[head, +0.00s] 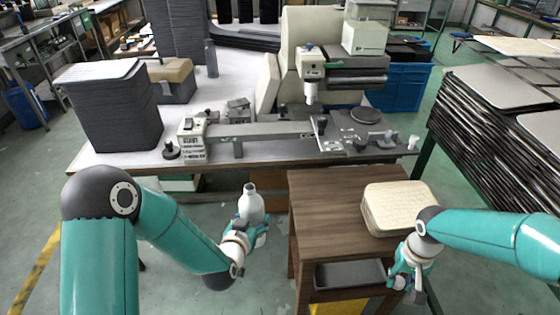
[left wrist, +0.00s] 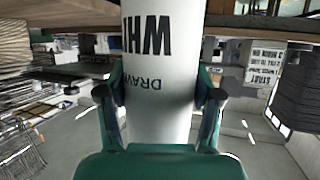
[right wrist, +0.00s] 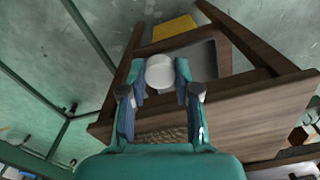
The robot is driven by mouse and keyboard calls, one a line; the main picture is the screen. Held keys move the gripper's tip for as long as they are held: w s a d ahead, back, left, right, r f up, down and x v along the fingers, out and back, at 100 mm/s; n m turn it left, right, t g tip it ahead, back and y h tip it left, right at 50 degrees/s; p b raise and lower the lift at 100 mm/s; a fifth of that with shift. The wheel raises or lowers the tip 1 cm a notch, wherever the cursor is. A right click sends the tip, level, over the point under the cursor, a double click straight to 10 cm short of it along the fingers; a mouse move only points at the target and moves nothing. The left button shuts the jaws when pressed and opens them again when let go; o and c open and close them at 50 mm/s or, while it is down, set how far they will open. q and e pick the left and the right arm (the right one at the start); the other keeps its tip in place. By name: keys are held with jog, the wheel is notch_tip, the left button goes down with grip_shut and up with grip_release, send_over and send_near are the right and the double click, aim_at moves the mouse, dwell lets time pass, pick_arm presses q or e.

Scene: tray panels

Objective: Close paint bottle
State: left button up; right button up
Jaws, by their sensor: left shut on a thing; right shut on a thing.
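A white paint bottle (head: 251,204) is upright in my left gripper (head: 250,222), held in the air left of the small wooden table. In the left wrist view the bottle (left wrist: 160,75) fills the space between the fingers, with black lettering on its side. Its top is narrow and dark at the opening in the head view. My right gripper (head: 404,280) is in front of the wooden table's right side. It is shut on a small round white cap (right wrist: 160,72), seen between its fingers in the right wrist view. The bottle and cap are far apart.
The wooden table (head: 322,205) stands between the grippers, with a beige woven box (head: 385,222) on it and a grey tray (head: 350,274) on its shelf. A long workbench (head: 240,155) with a machine is behind. Stacked dark panels (head: 480,130) stand at right.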

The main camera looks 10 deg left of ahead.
pick_arm(q)
jog(key=s+d+r, duration=0.2)
jog(key=d+r, duration=0.4)
jog(key=d, duration=0.4)
jog(key=s+d+r, duration=0.3)
jog(key=d+r, duration=0.3)
jog(key=d, duration=0.3)
jog(key=shift+d, duration=0.35)
jog(key=w+a+f, duration=0.1)
jog(key=a+f, duration=0.3)
jog(key=a, duration=0.2)
jog(key=w+a+f, duration=0.2)
jog(key=a+f, duration=0.2)
jog(key=a, duration=0.3)
jog(key=w+a+f, duration=0.2)
jog(key=a+f, duration=0.1)
jog(key=a, duration=0.3)
jog(key=shift+a+f, duration=0.4)
